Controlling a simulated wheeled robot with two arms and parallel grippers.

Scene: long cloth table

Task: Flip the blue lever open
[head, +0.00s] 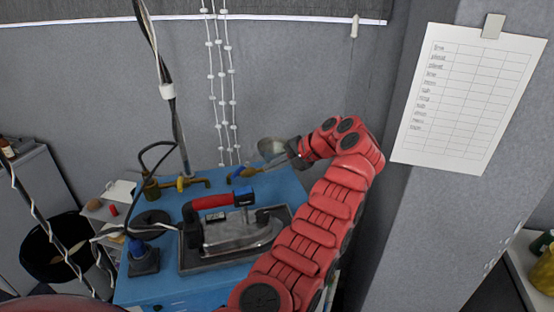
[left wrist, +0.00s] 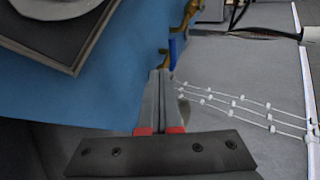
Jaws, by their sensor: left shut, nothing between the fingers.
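The blue lever (head: 236,175) shows in the head view at the back of the blue table, next to a brass fitting (head: 250,171). In the left wrist view the blue lever (left wrist: 177,49) stands just beyond the fingertips, with brass parts (left wrist: 189,14) behind it. My left gripper (head: 270,166) reaches in from the right, its fingers pointing left toward the brass fitting. In the left wrist view the left gripper (left wrist: 160,74) has its fingers together and empty, close to the lever. I cannot tell whether they touch. My right gripper is not in view.
A red-handled iron (head: 235,228) rests on a dark tray on the blue table (head: 165,291). A brass tap (head: 181,183) stands left of the lever. White beaded cords (head: 222,90) hang behind the table. A metal bowl (head: 272,147) is behind my gripper.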

